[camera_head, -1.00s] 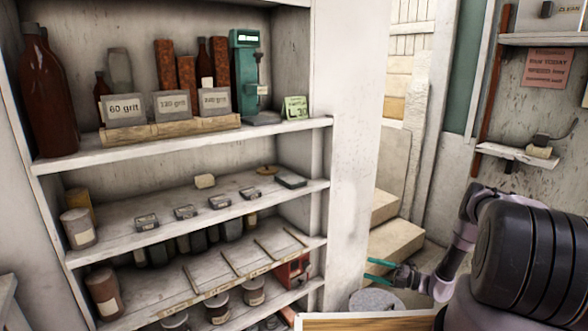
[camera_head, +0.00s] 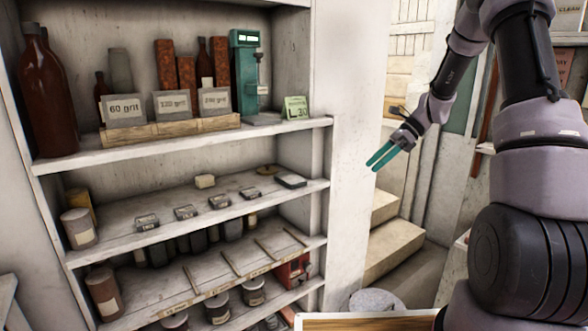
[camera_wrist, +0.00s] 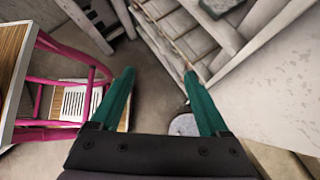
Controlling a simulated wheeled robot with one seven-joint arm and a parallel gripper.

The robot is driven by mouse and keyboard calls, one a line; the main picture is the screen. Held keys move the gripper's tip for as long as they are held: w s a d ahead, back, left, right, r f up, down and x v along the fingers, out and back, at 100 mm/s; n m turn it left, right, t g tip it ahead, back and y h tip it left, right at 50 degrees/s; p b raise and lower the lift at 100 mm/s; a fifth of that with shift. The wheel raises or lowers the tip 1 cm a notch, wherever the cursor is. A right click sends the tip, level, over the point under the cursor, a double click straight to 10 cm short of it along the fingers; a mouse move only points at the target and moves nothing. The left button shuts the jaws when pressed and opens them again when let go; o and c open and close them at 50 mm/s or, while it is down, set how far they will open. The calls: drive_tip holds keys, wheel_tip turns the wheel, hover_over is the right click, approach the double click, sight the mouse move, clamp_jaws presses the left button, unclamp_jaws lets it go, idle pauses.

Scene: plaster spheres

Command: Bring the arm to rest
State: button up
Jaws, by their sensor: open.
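My gripper (camera_head: 383,158) has two teal fingers and hangs in the air to the right of the shelf unit, in front of the wooden steps. In the wrist view my gripper (camera_wrist: 158,85) shows its fingers spread wide apart with nothing between them. My arm rises on the right side of the head view and bends down to the gripper. The fingers touch nothing that I can see.
The white shelf unit (camera_head: 323,220) with bottles, grit blocks and tins fills the left. Wooden steps (camera_head: 392,250) stand behind my gripper. A round grey lid (camera_head: 375,300) is below. The wrist view shows a pink-framed stand (camera_wrist: 60,133) and open floor.

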drive_tip(key=s+a+r+n+t+h, duration=0.1)
drive_tip(key=s+r+n+t+h, duration=0.4)
drive_tip(key=s+r, duration=0.95)
drive_tip(key=s+d+r+n+t+h, duration=0.1)
drive_tip(key=s+r+n, duration=0.4)
drive_tip(key=s+n, duration=0.5)
drive_tip(key=shift+s+d+t+h, duration=0.15)
drive_tip(key=shift+s+t+h, duration=0.35)
drive_tip(key=shift+s+t, duration=0.7)
